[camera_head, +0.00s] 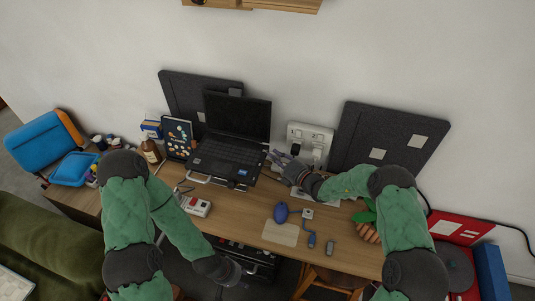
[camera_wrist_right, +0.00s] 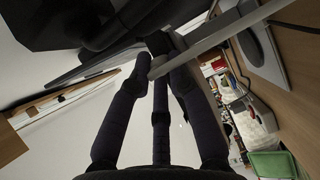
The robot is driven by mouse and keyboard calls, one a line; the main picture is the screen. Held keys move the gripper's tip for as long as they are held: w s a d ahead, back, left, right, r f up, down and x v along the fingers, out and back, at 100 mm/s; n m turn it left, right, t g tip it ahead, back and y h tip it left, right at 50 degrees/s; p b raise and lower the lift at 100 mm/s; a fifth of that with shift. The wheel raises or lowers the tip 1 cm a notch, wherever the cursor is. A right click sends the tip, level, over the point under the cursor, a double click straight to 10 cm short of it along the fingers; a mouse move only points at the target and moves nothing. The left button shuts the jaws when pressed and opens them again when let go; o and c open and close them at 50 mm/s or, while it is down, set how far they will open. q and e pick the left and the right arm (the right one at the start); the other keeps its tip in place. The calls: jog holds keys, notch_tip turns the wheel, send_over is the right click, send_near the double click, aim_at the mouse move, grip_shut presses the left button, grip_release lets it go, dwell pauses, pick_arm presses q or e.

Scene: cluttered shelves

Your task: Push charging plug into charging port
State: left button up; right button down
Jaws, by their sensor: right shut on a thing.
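The open black laptop (camera_head: 228,155) stands raised on the desk; its charging port cannot be made out. My right gripper (camera_head: 276,158) is at the laptop's right side, close to its edge. In the right wrist view my right gripper (camera_wrist_right: 160,62) has its dark fingers closed together on a small dark piece, the charging plug (camera_wrist_right: 158,42). The plug is close under the laptop's dark underside (camera_wrist_right: 85,22); whether it touches the port is hidden. My left gripper (camera_head: 232,272) hangs low at the desk's front edge, away from the laptop; its fingers are too dark to read.
A white socket panel (camera_head: 310,141) stands behind my right gripper, beside a dark grey board (camera_head: 388,135). A blue mouse (camera_head: 281,212), a beige pad (camera_head: 281,233) and a white device (camera_head: 197,206) lie on the desk (camera_head: 345,245). A book (camera_head: 177,138) and brown bottle (camera_head: 151,150) stand left.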

jog(key=shift+a, duration=0.1)
dwell(0.4)
jog(key=c, duration=1.1)
grip_release()
jog(key=v, duration=0.7)
jog(key=shift+s+d, duration=0.15)
jog(key=shift+d, duration=0.1)
